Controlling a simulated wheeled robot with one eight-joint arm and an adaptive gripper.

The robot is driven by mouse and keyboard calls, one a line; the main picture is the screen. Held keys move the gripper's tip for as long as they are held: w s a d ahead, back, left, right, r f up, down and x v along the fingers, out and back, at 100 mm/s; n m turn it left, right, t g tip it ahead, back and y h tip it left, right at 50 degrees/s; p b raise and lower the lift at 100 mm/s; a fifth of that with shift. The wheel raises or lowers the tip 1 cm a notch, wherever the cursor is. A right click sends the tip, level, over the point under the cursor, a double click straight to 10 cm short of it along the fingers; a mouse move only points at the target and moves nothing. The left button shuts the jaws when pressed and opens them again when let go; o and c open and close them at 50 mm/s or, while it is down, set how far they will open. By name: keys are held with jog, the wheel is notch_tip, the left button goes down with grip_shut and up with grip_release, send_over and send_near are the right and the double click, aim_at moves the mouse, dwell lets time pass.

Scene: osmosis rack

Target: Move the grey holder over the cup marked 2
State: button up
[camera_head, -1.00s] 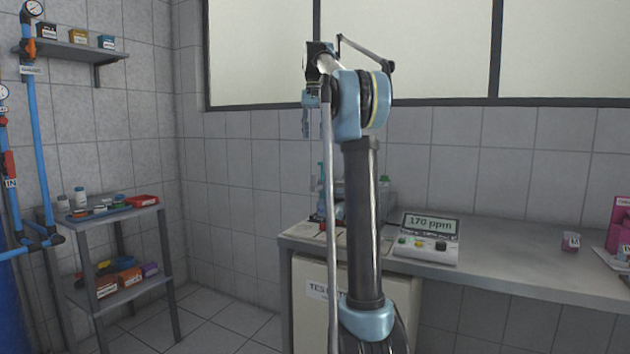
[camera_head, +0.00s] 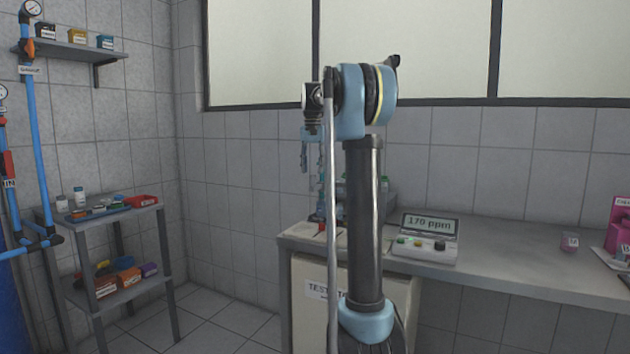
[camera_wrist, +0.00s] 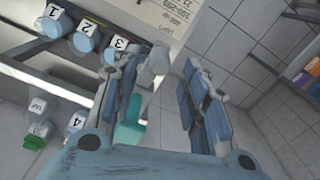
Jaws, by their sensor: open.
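My gripper (camera_head: 304,160) hangs from the arm's end above the left end of the bench in the head view. In the wrist view my gripper (camera_wrist: 163,75) is open, its two blue-grey fingers well apart. The blue cup marked 2 (camera_wrist: 82,43) sits left of the fingers, between the cups marked 1 (camera_wrist: 49,27) and 3 (camera_wrist: 110,56). A pale grey piece (camera_wrist: 154,66) and a teal piece (camera_wrist: 130,126) show between or behind the fingers. I cannot tell whether the pale piece is the grey holder. The left finger partly hides this area.
A label 4 (camera_wrist: 77,121) and a green-ended fitting (camera_wrist: 34,142) lie lower left in the wrist view. The bench (camera_head: 520,270) carries a meter reading 170 ppm (camera_head: 425,238). A shelf stand (camera_head: 125,215) with bottles and boxes stands at the left.

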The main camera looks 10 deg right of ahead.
aim_at(313, 176)
jog(key=shift+f, duration=2.15)
grip_shut()
